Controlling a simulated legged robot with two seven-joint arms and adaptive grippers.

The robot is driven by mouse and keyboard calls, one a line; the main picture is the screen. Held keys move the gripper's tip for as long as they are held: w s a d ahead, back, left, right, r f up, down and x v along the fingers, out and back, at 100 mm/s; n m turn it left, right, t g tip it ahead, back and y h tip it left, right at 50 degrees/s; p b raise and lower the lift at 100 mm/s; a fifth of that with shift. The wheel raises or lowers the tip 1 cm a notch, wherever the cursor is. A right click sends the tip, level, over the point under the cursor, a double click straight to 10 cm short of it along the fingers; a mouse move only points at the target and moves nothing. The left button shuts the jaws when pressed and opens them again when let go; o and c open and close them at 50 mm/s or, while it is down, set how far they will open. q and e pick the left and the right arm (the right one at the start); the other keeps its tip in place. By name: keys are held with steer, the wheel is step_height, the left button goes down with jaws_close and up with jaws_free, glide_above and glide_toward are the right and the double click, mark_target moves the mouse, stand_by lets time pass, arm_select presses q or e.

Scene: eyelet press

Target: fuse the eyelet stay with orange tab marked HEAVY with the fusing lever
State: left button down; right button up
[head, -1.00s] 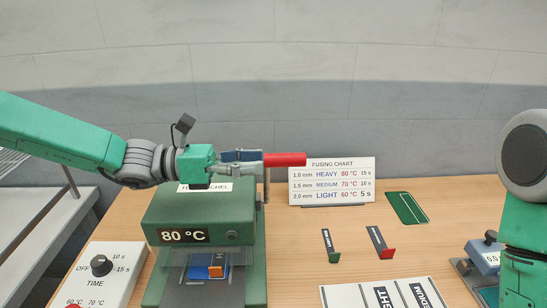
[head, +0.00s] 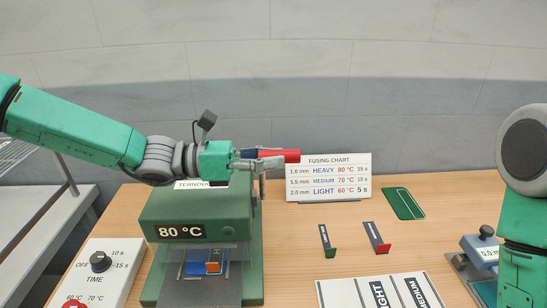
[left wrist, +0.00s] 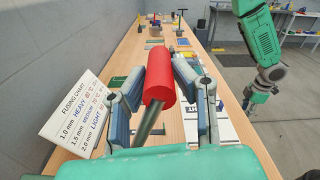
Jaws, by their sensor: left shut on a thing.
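The fusing lever's red handle (head: 292,156) sticks out to the right above the green press (head: 190,214), which reads 80 °C. My left gripper (head: 270,157) is shut on this handle, and the red handle (left wrist: 158,78) shows between its fingers in the left wrist view. The stay with the orange tab (head: 214,267) lies in the press on a blue bed, partly hidden under the press head; its marking is too small to read fully. My right gripper (left wrist: 247,101) seems to show small at the right of the left wrist view, its fingers unclear.
A timer box (head: 95,270) with a black knob stands left of the press. A fusing chart (head: 328,177) stands behind. Stays with a green tab (head: 330,252) and a red tab (head: 383,248) lie to the right, near a white marked sheet (head: 350,290).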

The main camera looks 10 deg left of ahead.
arm_select(q)
steer(key=s+d+f+m+b, duration=0.1)
steer(key=s+f+m+b, duration=0.5)
steer(key=b, duration=0.7)
steer(key=shift+s+m, duration=0.35)
steer(key=shift+m, duration=0.05)
steer(key=shift+r, duration=0.1)
